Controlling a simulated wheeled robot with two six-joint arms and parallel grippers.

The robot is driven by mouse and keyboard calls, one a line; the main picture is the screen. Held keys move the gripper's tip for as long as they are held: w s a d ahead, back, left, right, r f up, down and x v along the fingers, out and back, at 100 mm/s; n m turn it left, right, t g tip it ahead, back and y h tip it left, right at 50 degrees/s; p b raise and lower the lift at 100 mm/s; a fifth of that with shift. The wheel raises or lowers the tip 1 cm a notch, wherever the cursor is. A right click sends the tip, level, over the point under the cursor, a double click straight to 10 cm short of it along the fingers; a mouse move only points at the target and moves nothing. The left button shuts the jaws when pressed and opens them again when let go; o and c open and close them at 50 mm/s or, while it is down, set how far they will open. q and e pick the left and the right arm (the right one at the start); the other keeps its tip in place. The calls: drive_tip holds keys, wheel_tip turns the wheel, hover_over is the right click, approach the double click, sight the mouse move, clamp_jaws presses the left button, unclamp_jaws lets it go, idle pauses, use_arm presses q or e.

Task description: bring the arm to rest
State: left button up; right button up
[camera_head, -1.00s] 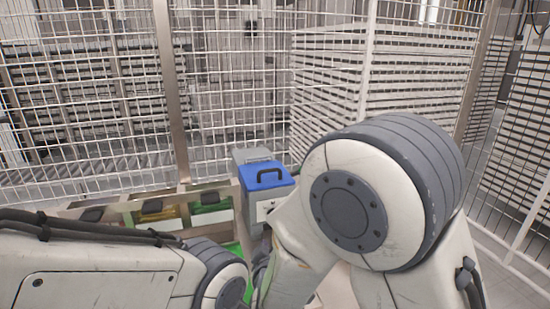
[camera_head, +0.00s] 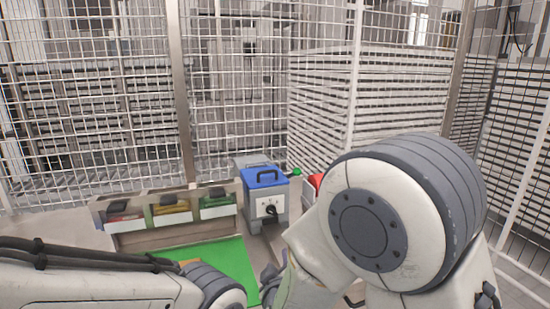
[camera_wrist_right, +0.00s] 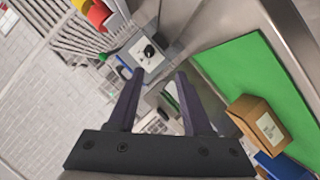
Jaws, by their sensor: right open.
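My right gripper (camera_wrist_right: 159,74) is open and empty in the right wrist view, its two dark fingers apart. In the head view only a small dark part of it (camera_head: 269,283) shows beside my right arm. My right arm (camera_head: 400,215) is bent, with its large round joint filling the lower right. My left arm (camera_head: 100,288) lies across the lower left; its gripper is out of the picture.
A green mat (camera_head: 228,262) lies on the bench, with a brown carton (camera_wrist_right: 257,121) on it. Behind stand the blue-lidded grey box (camera_head: 265,183) and a rack of bins (camera_head: 168,211). A red object (camera_head: 315,181) is partly hidden by my arm. Wire fencing (camera_head: 230,90) closes the back.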

drive_tip(key=s+d+f+m+g, duration=0.3)
drive_tip(key=s+d+m+g, duration=0.3)
drive_tip(key=d, duration=0.3)
drive_tip(key=s+d+f+m+g, duration=0.3)
drive_tip(key=s+d+g, duration=0.3)
drive_tip(key=s+d, duration=0.3)
drive_tip(key=s+a+r+n+g, duration=0.1)
drive_tip(key=s+a+r+n, duration=0.2)
drive_tip(key=s+a, duration=0.3)
drive_tip(key=s+a+r+n+g+p, duration=0.1)
drive_tip(key=s+a+r+n, duration=0.2)
drive_tip(key=s+a, duration=0.4)
drive_tip(key=shift+s+a+r+n+y, duration=0.25)
drive_tip(key=shift+a+r+n+y, duration=0.1)
drive_tip(key=shift+a+n, duration=0.25)
